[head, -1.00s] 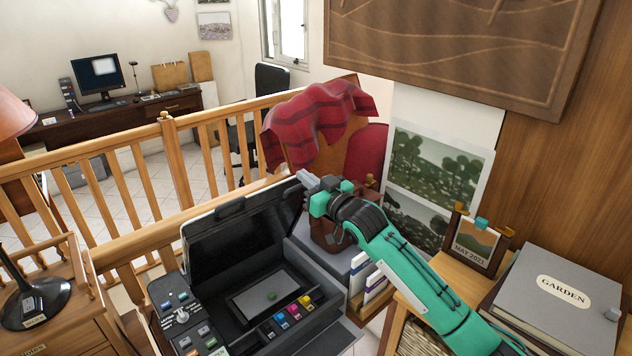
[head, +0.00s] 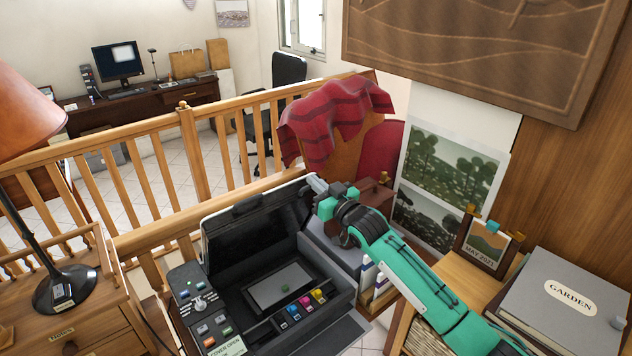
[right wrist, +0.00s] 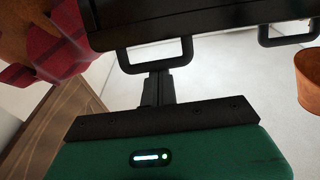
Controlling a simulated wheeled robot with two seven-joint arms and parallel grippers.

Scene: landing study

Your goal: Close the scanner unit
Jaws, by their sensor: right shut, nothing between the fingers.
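The scanner unit (head: 332,319) stands with its black lid (head: 255,235) raised. Its bed shows a pale glass panel with a small green object on it, and a row of coloured cartridges. My right gripper (head: 317,186) is at the lid's upper right corner, shut with nothing between its fingers. In the right wrist view the shut fingers (right wrist: 159,84) are right by a black handle loop (right wrist: 125,62) on the lid's edge (right wrist: 200,22). I cannot tell whether they touch it. A second loop (right wrist: 263,36) is at the right. My left gripper is not in view.
A wooden railing (head: 187,150) runs behind the scanner. A red cloth (head: 335,115) drapes over furniture behind my right gripper. A lamp (head: 65,288) stands on a wooden cabinet at left. A grey GARDEN book (head: 570,295) and a photo stand (head: 487,245) are at right.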

